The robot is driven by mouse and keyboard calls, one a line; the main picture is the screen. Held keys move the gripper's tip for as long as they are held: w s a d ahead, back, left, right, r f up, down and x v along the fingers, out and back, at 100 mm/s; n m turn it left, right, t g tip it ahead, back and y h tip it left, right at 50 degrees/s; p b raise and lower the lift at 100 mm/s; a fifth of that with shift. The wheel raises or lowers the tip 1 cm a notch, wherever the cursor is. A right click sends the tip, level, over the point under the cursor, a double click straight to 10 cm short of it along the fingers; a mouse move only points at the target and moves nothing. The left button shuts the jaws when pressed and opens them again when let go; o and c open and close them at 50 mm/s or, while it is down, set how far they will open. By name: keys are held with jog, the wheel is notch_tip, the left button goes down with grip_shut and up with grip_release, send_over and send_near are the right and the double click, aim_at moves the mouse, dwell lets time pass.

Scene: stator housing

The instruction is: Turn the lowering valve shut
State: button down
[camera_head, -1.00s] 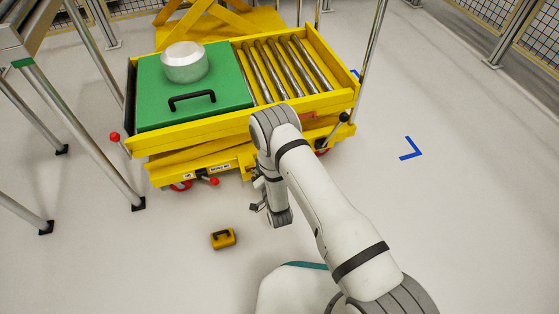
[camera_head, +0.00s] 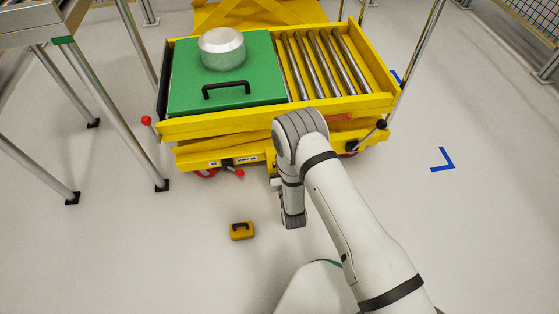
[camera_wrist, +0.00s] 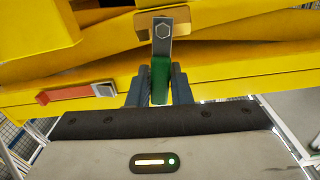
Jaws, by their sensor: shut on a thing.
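A short metal lever with a green grip (camera_wrist: 160,88) hangs down from a hex bolt on the yellow lift cart, in the middle of the wrist view. No readable label there tells whether it is the lowering valve. My gripper (camera_wrist: 161,76) is shut on the green grip, with one dark finger on each side. A second lever with a red grip (camera_wrist: 72,94) and a metal end points sideways at the left, apart from my fingers. In the head view, my arm hides the lever, and my fingertips cannot be made out.
The yellow cart (camera_head: 225,127) carries a green plate (camera_head: 190,90) with a metal cylinder (camera_head: 222,48), beside rollers (camera_head: 325,65). A small yellow case (camera_head: 242,230) lies on the floor in front. Conveyor legs (camera_head: 110,110) stand at the left. Floor at the right is open.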

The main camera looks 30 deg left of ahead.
jog(key=shift+s, duration=0.1)
jog(key=shift+s+a+n, duration=0.1)
jog(key=shift+a+n, duration=0.05)
jog(key=shift+n, duration=0.35)
jog(key=shift+s+a+f, duration=0.1)
jog(key=shift+s+f, duration=0.05)
jog(key=shift+s, duration=0.05)
jog(key=c, duration=1.4)
grip_release()
jog(key=shift+o, duration=0.2)
notch_tip(320, 180, up, 10)
jog(key=p, duration=0.4)
